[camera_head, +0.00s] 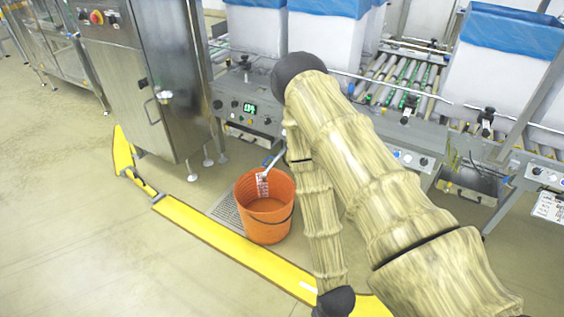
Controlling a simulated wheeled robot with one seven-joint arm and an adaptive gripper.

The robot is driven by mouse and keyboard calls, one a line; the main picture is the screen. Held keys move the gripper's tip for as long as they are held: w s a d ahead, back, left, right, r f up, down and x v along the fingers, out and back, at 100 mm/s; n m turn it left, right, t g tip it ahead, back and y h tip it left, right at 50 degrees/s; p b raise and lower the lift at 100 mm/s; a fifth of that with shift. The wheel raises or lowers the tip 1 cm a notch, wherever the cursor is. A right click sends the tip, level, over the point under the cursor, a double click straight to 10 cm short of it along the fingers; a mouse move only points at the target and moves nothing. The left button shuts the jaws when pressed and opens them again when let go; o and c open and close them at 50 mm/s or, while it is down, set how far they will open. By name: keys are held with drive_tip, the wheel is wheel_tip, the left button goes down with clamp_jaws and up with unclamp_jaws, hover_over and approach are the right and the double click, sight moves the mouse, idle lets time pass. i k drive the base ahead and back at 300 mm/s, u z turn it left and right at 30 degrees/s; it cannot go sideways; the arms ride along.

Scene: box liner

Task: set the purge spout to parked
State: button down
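What looks like the purge spout (274,158) is a short, pale pipe slanting down from the machine front toward the orange bucket (251,213). A white printed tag (262,185) hangs by its lower end, over the bucket's opening. My arm covers the area just right of the spout, so its mount and any markings there are hidden or too small to read. My arm comes up from the lower right, bends at a black joint, and runs down to a dark end at the bottom edge. No gripper fingers show.
The bucket stands beside a floor drain grate (226,208), behind a yellow floor barrier (225,238). A steel cabinet (165,80) stands to the left. A control panel with a green display (249,108) is behind the bucket. Roller conveyors with lined boxes are at the back. Open floor lies left.

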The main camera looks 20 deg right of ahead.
sight(269, 168)
drive_tip(key=z, duration=0.45)
drive_tip(key=i, duration=1.35)
drive_tip(key=z, duration=0.6)
drive_tip(key=i, duration=0.4)
drive_tip(key=u, duration=1.1)
